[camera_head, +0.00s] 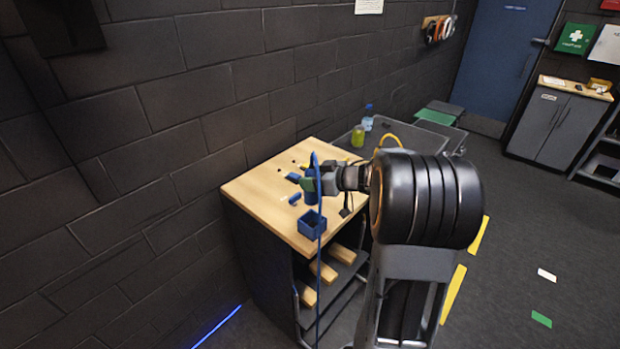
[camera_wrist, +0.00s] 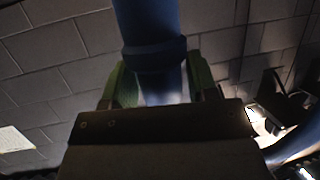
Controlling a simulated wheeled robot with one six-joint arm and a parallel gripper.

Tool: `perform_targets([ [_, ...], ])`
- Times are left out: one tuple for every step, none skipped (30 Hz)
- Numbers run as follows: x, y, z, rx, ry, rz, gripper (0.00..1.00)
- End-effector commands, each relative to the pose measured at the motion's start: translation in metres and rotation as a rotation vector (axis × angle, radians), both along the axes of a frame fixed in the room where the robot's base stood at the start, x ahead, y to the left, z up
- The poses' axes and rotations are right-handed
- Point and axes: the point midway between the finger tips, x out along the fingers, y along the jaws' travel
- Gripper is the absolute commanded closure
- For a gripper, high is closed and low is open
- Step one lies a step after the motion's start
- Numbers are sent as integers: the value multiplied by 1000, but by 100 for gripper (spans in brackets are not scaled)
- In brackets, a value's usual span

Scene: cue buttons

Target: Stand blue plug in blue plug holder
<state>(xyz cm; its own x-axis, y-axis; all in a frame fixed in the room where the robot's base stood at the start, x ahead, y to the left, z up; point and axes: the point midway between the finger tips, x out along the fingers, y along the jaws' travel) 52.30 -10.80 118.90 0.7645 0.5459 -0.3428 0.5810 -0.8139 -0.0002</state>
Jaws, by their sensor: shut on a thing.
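My gripper (camera_head: 311,184) is over the wooden-topped cabinet in the head view. In the wrist view its green fingers (camera_wrist: 153,88) are shut on the blue plug (camera_wrist: 152,50), a thick blue cylinder with a collar. A blue cable runs up past the gripper and hangs down in front of the cabinet in the head view. An open-topped square blue box (camera_head: 312,222), which looks like the blue plug holder, stands near the front corner of the top, below my gripper in the picture. The plug's lower end is hidden in the wrist view.
The wooden top (camera_head: 256,190) also bears a small blue piece (camera_head: 295,199) and other small blue and dark things near my gripper. A dark brick wall is close on the left.

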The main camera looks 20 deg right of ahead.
Motion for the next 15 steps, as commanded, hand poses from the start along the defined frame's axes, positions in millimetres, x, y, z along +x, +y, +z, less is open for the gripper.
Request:
perform_targets([
  [0, -1, -4, 0, -1, -1, 92],
  [0, -1, -6, 0, -1, -1, 92],
  [0, 0, -8, 0, -2, -1, 92],
  [0, 0, -10, 0, -2, -1, 92],
  [0, 0, -11, 0, -2, -1, 92],
  [0, 0, -14, 0, -1, 0, 92],
  [0, 0, -16, 0, -1, 0, 92],
  [0, 0, -18, 0, -1, 0, 92],
  [0, 1, -20, -1, -2, 2, 92],
  [0, 1, -22, -1, -2, 2, 92],
  [0, 1, -24, -1, -2, 2, 92],
  [0, 1, -27, 0, -2, 3, 92],
  [0, 1, -29, 0, -2, 3, 92],
  [0, 1, -31, 0, -2, 3, 92],
  [0, 2, -33, 0, -1, 4, 92],
])
